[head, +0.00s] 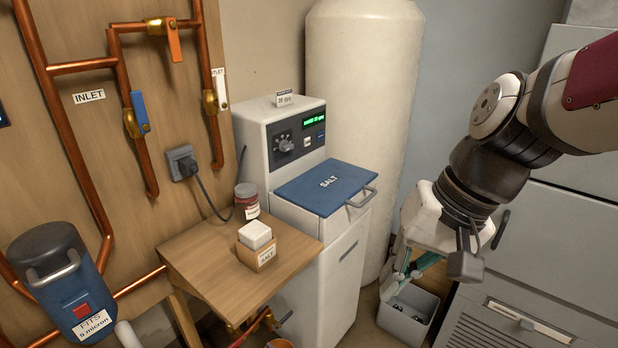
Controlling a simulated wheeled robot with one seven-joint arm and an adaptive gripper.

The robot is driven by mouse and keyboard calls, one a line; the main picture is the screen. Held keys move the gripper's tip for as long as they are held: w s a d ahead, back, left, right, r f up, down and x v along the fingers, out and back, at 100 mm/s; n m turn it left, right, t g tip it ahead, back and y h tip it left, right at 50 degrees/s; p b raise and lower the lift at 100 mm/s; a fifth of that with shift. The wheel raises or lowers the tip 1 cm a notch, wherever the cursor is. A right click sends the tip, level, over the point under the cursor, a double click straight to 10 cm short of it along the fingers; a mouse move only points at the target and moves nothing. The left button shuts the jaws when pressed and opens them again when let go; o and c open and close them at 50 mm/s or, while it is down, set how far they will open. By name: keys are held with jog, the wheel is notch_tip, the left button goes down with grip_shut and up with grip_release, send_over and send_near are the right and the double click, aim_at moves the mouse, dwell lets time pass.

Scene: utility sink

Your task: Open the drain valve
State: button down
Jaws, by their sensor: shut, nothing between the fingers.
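No label reading drain is legible. Low down, under the small wooden table, a brass valve fitting (233,327) with red and dark parts shows partly at the picture's bottom edge; the table hides the rest, and I cannot tell its setting. On the wooden wall board, copper pipes carry a valve with an orange handle (174,42), one with a blue handle (140,112) and one with a white handle (221,89). My gripper (466,262) hangs at the right, shut and empty, pointing down, well apart from all the valves.
The wooden table (205,262) holds a salt box (256,246) and a dark jar (246,202). A white softener with blue salt lid (325,184) and a tall tank (362,90) stand behind. A blue filter housing (62,270) is at left, a grey bin (408,313) below my gripper.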

jog(key=w+a+f+m+y+b, duration=0.3)
jog(key=w+a+f+b, duration=0.1)
jog(key=w+f, duration=0.6)
jog(key=w+a+f+m+y+b, duration=0.4)
jog(key=w+f, duration=0.3)
jog(key=f, duration=0.5)
jog(key=w+a+f+m+y+b, duration=0.25)
jog(key=w+a+f+b, duration=0.2)
jog(key=w+f, duration=0.6)
jog(key=w+d+f+m+t+h+b, duration=0.1)
jog(key=f+m+t+b, duration=0.3)
jog(key=f, duration=1.5)
jog(key=w+d+f+m+t+h+b, duration=0.1)
jog(key=w+f+m+t+b, duration=0.2)
jog(key=f+m, duration=0.7)
notch_tip(320, 180, down, 10)
jog(key=b, duration=0.2)
jog(key=shift+m+t+b, duration=0.35)
jog(key=shift+t, duration=0.05)
jog(key=shift+a+f, duration=0.1)
jog(key=b+x, duration=0.5)
jog(key=x, duration=0.5)
jog(key=shift+r, duration=2.05)
